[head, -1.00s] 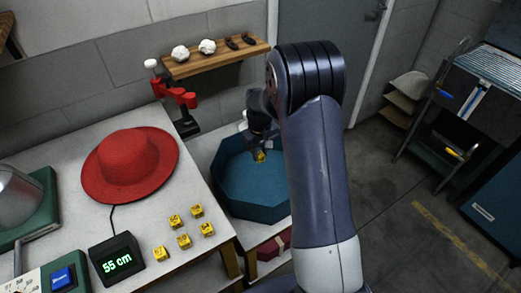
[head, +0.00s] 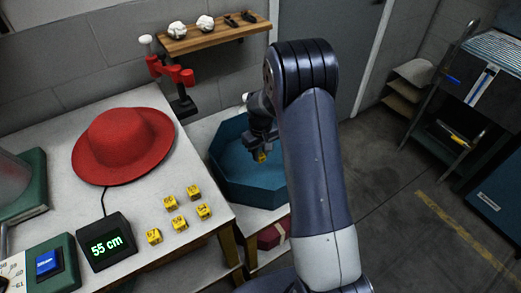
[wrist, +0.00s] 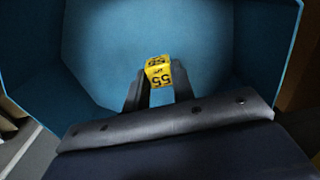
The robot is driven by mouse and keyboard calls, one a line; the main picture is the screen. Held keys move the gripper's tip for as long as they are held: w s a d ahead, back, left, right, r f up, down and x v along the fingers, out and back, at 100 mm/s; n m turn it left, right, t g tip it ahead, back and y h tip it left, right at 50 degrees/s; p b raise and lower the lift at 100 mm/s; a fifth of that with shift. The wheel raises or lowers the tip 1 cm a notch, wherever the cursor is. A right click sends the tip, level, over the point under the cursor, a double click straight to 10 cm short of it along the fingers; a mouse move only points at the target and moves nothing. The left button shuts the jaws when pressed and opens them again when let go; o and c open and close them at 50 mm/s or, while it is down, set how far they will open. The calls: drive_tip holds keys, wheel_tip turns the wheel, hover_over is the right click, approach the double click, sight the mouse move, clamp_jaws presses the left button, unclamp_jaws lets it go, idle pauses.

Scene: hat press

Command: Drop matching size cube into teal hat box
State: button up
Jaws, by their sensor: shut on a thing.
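My gripper (wrist: 158,92) is shut on a yellow cube (wrist: 158,70) marked 55. In the wrist view the cube sits between the fingertips, with the blue-teal floor of the hat box beyond it. In the head view the cube (head: 262,157) hangs over the open teal hat box (head: 228,188), within its rim. The box is octagonal, and my arm hides its right side. The display (head: 106,243) reads 55 cm. Several other yellow cubes (head: 178,223) lie on the white table beside it.
A red hat (head: 122,146) lies on the white table, left of the box. A wooden shelf (head: 212,38) and a red clamp-like fixture (head: 172,72) are behind. A dark red box (head: 270,236) is below the hat box. Open floor lies to the right.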

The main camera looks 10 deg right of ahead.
drive_tip(key=shift+f+b, duration=3.25)
drive_tip(key=shift+f, duration=1.65)
drive_tip(key=shift+f+b, duration=0.4)
drive_tip(key=shift+f, duration=0.05)
drive_tip(key=o, duration=1)
drive_tip(key=shift+o, duration=0.2)
wheel_tip(320, 180, up, 11)
drive_tip(key=shift+f+p, duration=0.1)
drive_tip(key=shift+p, duration=0.35)
drive_tip(key=shift+f, duration=0.1)
